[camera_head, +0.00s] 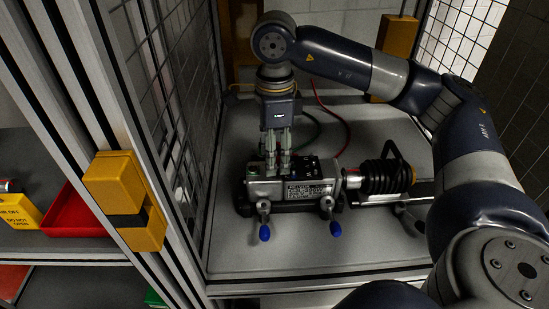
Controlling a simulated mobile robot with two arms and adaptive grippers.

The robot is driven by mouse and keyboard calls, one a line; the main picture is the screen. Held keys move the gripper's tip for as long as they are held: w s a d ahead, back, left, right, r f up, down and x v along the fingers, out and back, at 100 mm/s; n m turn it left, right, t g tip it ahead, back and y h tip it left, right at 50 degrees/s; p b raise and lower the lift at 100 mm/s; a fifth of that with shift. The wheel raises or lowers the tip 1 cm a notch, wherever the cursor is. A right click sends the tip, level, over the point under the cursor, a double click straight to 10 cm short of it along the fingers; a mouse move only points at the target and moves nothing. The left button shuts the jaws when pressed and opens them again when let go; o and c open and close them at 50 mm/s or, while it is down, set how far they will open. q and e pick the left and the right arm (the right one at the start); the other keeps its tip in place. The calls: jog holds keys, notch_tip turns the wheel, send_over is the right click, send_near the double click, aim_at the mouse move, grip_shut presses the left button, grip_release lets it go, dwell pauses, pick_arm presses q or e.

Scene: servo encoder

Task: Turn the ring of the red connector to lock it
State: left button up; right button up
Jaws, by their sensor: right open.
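A grey servo motor (300,187) with a label on its front and a black ribbed part (385,177) at its right end lies on the grey work surface. My right gripper (277,170) points straight down over the left part of the motor's top. Its fingers are open, and their tips are at or just above the top face; contact cannot be told. A red cable (347,126) curves down behind the motor. I cannot make out the red connector's ring; the fingers may hide it. My left gripper is not in view.
Two blue-tipped clamp handles (265,232) stick out in front of the motor. A green cable (313,124) runs behind it. Mesh walls and a metal frame post with a yellow block (122,190) bound the left. A red bin (75,212) sits outside.

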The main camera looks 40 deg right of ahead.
jog(key=shift+f, duration=0.4)
jog(key=shift+c, duration=0.6)
grip_shut()
jog(key=shift+m, duration=0.3)
jog(key=m, duration=0.3)
jog(key=shift+p, duration=0.4)
jog(key=shift+m+p, duration=0.3)
jog(key=shift+m, duration=1.5)
